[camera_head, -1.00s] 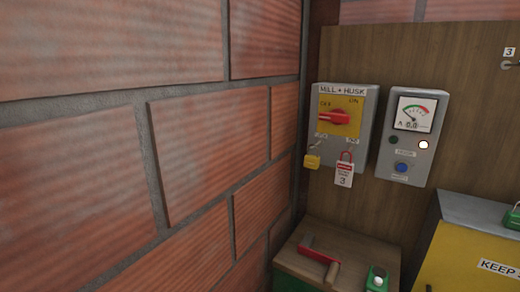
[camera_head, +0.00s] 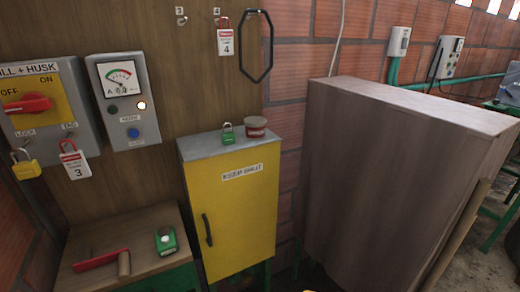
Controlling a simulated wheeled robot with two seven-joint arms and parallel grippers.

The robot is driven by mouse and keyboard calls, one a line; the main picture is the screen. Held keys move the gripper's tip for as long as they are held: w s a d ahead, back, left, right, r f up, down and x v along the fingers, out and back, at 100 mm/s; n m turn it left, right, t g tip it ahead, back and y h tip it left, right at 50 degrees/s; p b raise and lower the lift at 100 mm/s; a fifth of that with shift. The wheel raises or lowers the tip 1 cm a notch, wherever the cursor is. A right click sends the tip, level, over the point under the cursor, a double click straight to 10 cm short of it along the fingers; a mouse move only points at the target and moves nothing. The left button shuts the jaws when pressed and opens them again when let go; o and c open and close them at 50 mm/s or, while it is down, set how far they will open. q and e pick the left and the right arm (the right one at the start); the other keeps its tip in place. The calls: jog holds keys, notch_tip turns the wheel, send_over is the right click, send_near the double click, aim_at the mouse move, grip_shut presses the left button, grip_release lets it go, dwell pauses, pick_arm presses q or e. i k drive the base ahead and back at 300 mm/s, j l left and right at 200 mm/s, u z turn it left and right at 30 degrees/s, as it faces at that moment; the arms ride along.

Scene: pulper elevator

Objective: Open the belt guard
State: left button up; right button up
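A large brown box-shaped cover (camera_head: 400,180) stands at the right of the head view; it may be the belt guard, but no label on it can be read. Its front face looks closed, and no handle or latch shows on it. The MILL + HUSK switch box (camera_head: 45,110) is at the left edge. Its red handle (camera_head: 27,104) lies across, near the OFF mark. A yellow padlock (camera_head: 25,166) and a red padlock with a tag marked 3 (camera_head: 75,162) hang at its lower edge.
A yellow cabinet (camera_head: 232,215) with a black handle stands mid-view, a green padlock (camera_head: 228,134) and red tin (camera_head: 255,127) on top. A meter box (camera_head: 125,102) hangs above a bench (camera_head: 150,225) holding a red-barred tool (camera_head: 103,260) and green device (camera_head: 165,240). A black loop (camera_head: 257,75) hangs behind.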

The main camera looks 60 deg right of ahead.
aim_at(233, 196)
jog(key=z, duration=1.8)
